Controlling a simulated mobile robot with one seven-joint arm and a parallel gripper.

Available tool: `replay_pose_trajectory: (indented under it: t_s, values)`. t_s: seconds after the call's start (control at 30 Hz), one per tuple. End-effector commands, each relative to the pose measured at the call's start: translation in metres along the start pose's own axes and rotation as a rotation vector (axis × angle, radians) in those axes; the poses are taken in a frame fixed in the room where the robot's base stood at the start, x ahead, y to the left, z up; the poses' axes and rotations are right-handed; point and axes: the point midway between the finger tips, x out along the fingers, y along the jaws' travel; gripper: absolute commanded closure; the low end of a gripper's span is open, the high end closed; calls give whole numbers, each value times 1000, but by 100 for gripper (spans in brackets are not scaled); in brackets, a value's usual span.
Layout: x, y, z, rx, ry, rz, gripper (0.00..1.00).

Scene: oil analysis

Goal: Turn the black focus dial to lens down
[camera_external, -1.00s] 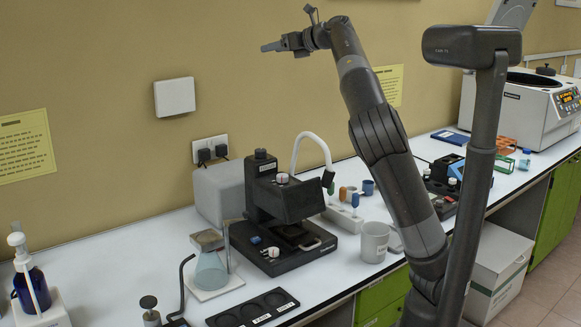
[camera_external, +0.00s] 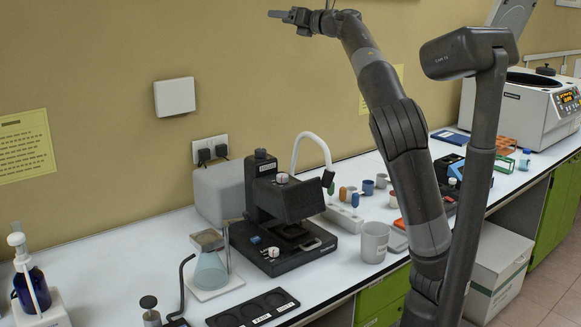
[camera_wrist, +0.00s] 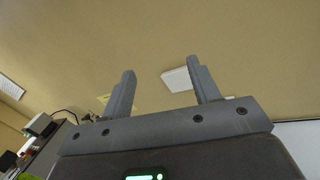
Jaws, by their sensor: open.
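A black microscope-like instrument (camera_external: 290,205) stands on the bench in the external view. A black knob (camera_external: 261,154) sits on top of its column; it may be the focus dial, but its marking is too small to read. A white-topped knob (camera_external: 282,178) sits on the head, and another pale knob (camera_external: 273,253) is on the front of the base. My gripper (camera_external: 277,14) is high above the instrument, far from it and near the top edge of the picture. In the wrist view my gripper (camera_wrist: 160,66) has its two fingers wide apart with nothing between them.
A white curved lamp (camera_external: 312,140) rises behind the instrument. A grey mug (camera_external: 375,242) stands to its right and a flask (camera_external: 211,271) to its left. A black tray (camera_external: 252,308) lies in front. Wall space around my gripper is clear.

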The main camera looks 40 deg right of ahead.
Motion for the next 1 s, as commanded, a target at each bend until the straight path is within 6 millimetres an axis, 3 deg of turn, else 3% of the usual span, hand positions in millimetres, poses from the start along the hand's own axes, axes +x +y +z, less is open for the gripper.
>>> replay_pose_trajectory:
  t_s: [0.1,0.2,0.33,0.47,0.57,0.73,0.87,1.0]
  values:
    - [-16,-4,58,200,-226,1,44]
    - [-30,-24,93,404,-383,-28,44]
    - [-42,-66,114,700,-531,-100,44]
    - [-43,-116,102,1018,-606,-216,44]
    - [-35,-149,71,1263,-612,-336,44]
    - [-11,-182,-16,1648,-515,-607,44]
    - [9,-178,-101,1888,-348,-869,44]
    - [20,-145,-189,2053,-102,-1177,44]
